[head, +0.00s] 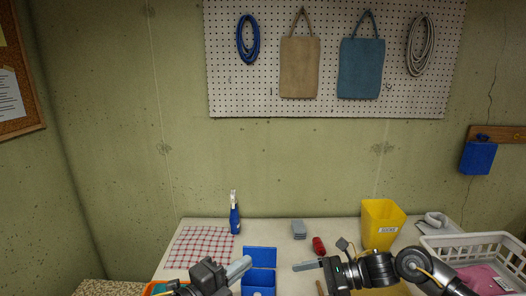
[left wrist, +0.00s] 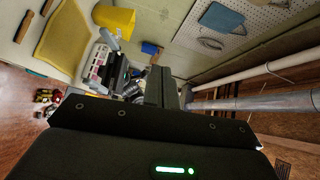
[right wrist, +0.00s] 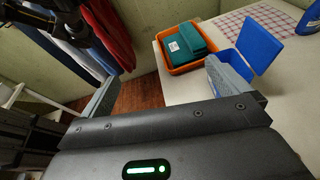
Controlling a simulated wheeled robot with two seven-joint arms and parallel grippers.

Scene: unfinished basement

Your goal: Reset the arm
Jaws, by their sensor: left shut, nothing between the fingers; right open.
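My left gripper (head: 239,268) is over the front of the white table (head: 205,225), left of centre in the head view. Its grey fingers are shut with nothing between them, and they show together in the left wrist view (left wrist: 161,87). My right gripper (head: 322,256) reaches in from the right, over the table's middle, fingers pointing left. In the right wrist view its fingers (right wrist: 165,90) are wide apart and empty. Parts of both arms are cut off by the head view's bottom edge.
A blue open-lidded box (head: 260,257) is between the grippers. A yellow bin (head: 382,222) and white basket (head: 460,245) stand right. An orange tray (right wrist: 172,65) holds a teal box.

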